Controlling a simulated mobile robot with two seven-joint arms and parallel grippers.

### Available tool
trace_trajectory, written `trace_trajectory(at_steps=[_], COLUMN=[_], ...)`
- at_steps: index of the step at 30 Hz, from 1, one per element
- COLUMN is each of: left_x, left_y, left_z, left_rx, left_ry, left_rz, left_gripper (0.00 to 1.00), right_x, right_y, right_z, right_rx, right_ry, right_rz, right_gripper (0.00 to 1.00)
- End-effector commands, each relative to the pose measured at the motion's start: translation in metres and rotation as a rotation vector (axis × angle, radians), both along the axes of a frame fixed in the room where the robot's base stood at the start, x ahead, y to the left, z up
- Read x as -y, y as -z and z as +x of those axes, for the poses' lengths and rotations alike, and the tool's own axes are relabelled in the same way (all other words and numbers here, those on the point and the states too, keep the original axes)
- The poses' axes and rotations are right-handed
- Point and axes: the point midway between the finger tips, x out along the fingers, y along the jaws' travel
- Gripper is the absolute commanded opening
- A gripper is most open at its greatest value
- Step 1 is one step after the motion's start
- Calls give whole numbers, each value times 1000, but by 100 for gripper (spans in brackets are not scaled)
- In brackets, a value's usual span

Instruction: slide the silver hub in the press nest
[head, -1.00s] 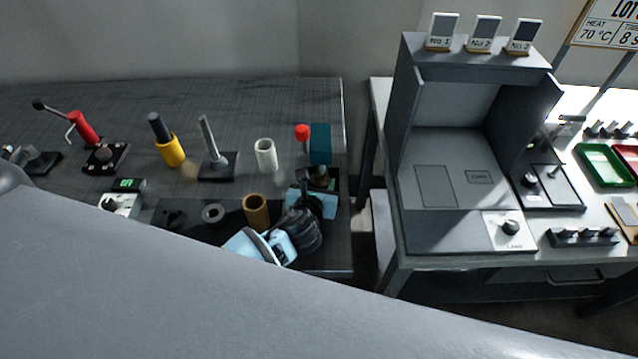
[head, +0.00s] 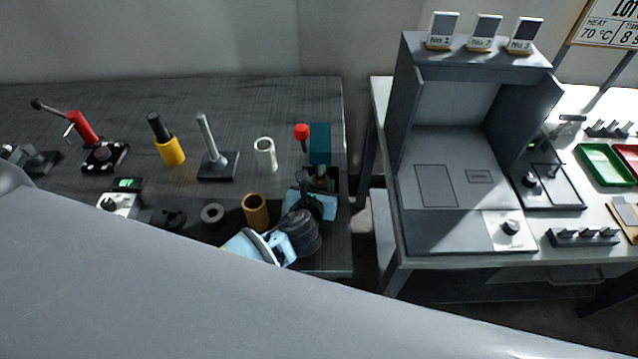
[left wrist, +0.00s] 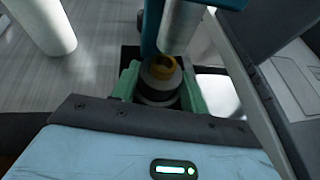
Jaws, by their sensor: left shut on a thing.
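The press has a teal head (head: 320,143) with a red knob (head: 302,132) and stands near the right end of the dark bench. In the left wrist view its silver ram (left wrist: 182,25) hangs just above the hub. In the head view my left gripper (head: 318,186) is at the foot of the press, shut on the hub. The nest is mostly hidden beneath; I cannot tell whether the hub touches it. My right gripper is out of view.
A white tube (head: 265,154), a post on a black base (head: 217,165) and a yellow cylinder (head: 172,151) stand left of the press. A brown tube (head: 255,210) and a grey ring (head: 212,213) lie nearer. A grey cabinet (head: 450,190) stands on the right table across a gap.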

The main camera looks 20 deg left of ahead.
Motion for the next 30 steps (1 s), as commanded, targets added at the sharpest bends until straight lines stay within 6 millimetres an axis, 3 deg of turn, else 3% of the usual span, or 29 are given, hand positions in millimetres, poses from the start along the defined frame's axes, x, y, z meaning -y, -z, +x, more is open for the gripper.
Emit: trace_trajectory(at_steps=[8,9,14,30], left_x=[0,0,1,7], left_y=[3,3,3,5], left_z=[0,0,0,-2], left_rx=[1,2,1,-4], left_ry=[1,0,2,12], left_rz=[-1,-2,-3,-10], left_gripper=[12,49,70,70], right_x=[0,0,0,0], right_y=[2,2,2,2], right_z=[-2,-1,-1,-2], right_rx=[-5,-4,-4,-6], right_ry=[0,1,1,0], right_rz=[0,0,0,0], right_gripper=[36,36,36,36])
